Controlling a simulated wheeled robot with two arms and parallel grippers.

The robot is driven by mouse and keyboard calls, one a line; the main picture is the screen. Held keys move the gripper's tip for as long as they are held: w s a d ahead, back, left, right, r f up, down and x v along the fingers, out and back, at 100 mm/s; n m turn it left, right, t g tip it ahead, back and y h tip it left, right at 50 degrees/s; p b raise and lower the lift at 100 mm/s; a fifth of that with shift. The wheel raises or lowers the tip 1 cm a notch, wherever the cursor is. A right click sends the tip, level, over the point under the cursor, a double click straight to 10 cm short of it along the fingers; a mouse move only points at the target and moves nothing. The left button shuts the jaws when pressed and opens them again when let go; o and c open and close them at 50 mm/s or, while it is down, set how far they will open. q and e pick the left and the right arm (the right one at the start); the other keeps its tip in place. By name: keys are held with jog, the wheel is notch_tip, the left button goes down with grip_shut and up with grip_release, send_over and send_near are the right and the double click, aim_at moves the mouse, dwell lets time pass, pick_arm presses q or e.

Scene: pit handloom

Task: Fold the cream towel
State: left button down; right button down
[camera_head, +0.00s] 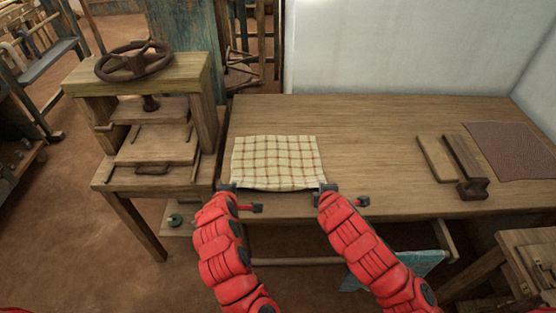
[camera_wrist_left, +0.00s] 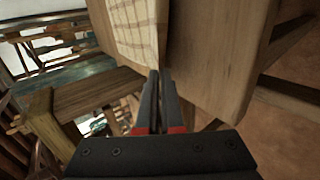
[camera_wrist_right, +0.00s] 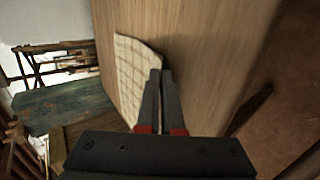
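The cream towel (camera_head: 276,161) has a brown check and lies spread at the front left of the wooden table. Its near edge bows slightly between its two near corners, with a dark shadow beneath. My left gripper (camera_head: 228,187) is at the near left corner; its narrowly spaced fingertips (camera_wrist_left: 160,73) meet the towel (camera_wrist_left: 136,28) edge in the left wrist view. My right gripper (camera_head: 328,187) is at the near right corner; its fingertips (camera_wrist_right: 160,74) meet the towel (camera_wrist_right: 134,70) there. Both appear shut on the cloth. The pinched bits are hidden between the fingers.
A wooden press (camera_head: 148,130) with a round handwheel (camera_head: 134,62) stands left of the table (camera_head: 375,135). Wooden blocks (camera_head: 462,158) and a brown mat (camera_head: 512,150) lie at the table's right. The tabletop behind and right of the towel is clear.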

pick_arm(q)
jog(key=shift+s+f, duration=0.2)
jog(key=shift+f, duration=0.2)
pick_arm(e)
jog(key=shift+s+f, duration=0.2)
jog(key=shift+f, duration=0.25)
jog(key=shift+r, duration=0.1)
pick_arm(q)
jog(key=c, duration=0.7)
grip_release()
pick_arm(e)
jog(key=c, duration=0.7)
grip_release()
pick_arm(q)
jog(key=shift+r, duration=0.1)
